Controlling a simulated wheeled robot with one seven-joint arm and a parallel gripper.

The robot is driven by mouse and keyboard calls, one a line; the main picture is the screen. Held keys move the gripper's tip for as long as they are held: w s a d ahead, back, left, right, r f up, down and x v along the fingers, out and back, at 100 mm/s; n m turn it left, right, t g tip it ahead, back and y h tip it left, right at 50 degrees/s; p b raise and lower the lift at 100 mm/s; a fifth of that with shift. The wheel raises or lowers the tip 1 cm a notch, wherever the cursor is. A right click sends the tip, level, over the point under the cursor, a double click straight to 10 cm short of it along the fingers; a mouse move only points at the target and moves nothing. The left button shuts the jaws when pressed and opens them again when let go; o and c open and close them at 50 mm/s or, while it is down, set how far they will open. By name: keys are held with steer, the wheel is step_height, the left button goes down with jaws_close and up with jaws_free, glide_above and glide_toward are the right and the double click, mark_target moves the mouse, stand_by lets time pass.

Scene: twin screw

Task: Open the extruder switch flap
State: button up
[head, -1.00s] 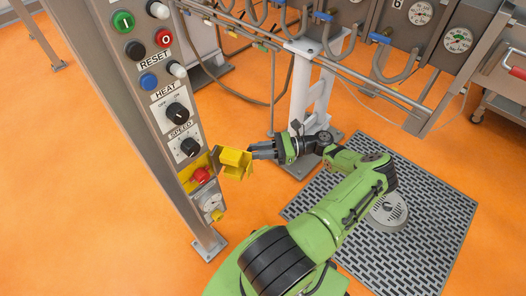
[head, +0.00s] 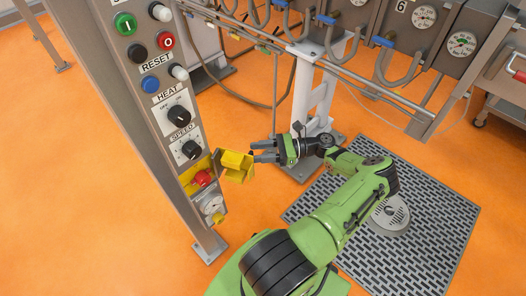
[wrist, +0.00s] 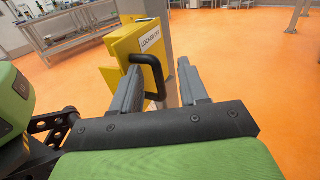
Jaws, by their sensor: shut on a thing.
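The yellow extruder switch flap (head: 237,167) stands swung out from the lower panel. It leaves the red switch (head: 203,178) in its yellow surround uncovered. In the wrist view the flap (wrist: 128,52) has a white printed label and a black bar handle (wrist: 152,72). My gripper (head: 262,152) is at the flap's right edge. In the wrist view my gripper (wrist: 160,72) has its two grey fingers on either side of the handle and is shut on it. The handle's contact with the fingers is partly hidden.
The grey control panel (head: 165,95) carries buttons and the heat and speed knobs above the switch. A round socket (head: 212,205) sits below it. A white post (head: 313,105) stands behind my gripper. Orange floor (head: 120,215) is clear left of the panel.

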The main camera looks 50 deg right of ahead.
steer(key=shift+w+a+r, duration=0.1)
steer(key=shift+w+a, duration=0.25)
steer(key=b+v, duration=0.1)
steer(key=v, duration=1.5)
steer(key=shift+s+d, duration=0.25)
steer(key=shift+s, duration=0.05)
